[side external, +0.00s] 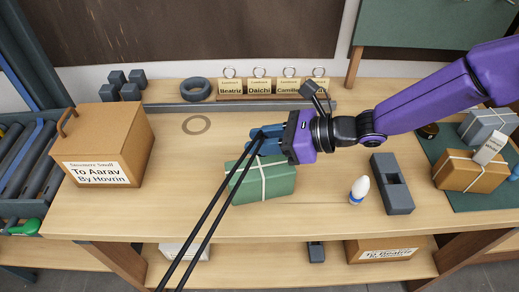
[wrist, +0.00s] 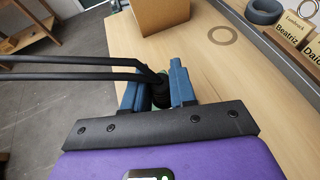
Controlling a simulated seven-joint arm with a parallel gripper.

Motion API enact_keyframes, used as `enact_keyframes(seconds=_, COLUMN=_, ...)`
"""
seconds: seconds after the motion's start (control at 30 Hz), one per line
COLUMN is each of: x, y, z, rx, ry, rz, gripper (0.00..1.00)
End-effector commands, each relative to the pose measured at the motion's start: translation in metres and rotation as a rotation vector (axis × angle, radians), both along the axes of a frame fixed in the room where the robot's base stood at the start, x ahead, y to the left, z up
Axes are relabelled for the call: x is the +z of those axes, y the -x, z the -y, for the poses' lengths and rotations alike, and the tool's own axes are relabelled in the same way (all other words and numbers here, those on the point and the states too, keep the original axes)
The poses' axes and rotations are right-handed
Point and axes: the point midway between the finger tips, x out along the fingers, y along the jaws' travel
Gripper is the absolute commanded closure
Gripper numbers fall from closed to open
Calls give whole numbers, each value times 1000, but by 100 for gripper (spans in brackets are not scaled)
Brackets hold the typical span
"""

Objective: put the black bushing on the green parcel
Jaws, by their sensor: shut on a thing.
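My gripper (side external: 265,139) has blue fingers and is right above the green parcel (side external: 270,184), close to its top. The parcel is tied with white string and sits in the middle of the bench. My gripper (wrist: 158,92) is shut on a small dark piece, the black bushing (wrist: 159,94), mostly hidden between the fingers. Two long thin black strands (side external: 205,215) run from the fingertips to the lower left. In the wrist view a little green shows below the bushing. I cannot tell whether the bushing touches the parcel.
A brown box (side external: 112,140) stands at left, a dark ring (side external: 195,90) and name tags (side external: 259,86) at the back. A flat ring (side external: 196,124) lies behind the parcel.

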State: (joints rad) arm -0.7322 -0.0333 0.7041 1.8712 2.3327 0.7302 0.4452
Motion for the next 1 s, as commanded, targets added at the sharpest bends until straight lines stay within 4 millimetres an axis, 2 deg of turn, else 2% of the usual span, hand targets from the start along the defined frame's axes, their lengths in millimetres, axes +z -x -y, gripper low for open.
enact_keyframes(seconds=0.13, x=-10, y=-4, z=-6, rx=1, ry=1, rz=-1, gripper=100)
enact_keyframes(seconds=0.33, x=-35, y=-4, z=-5, rx=1, ry=2, rz=-2, gripper=100)
enact_keyframes(seconds=0.77, x=-40, y=-4, z=-5, rx=0, ry=0, rz=1, gripper=100)
enact_keyframes(seconds=0.8, x=-41, y=-4, z=-5, rx=0, ry=0, rz=0, gripper=71)
enact_keyframes(seconds=0.87, x=-40, y=-4, z=-5, rx=0, ry=-1, rz=1, gripper=51)
enact_keyframes(seconds=0.9, x=-40, y=-4, z=-5, rx=0, ry=-1, rz=1, gripper=49)
enact_keyframes(seconds=1.0, x=-40, y=-4, z=-5, rx=0, ry=0, rz=1, gripper=49)
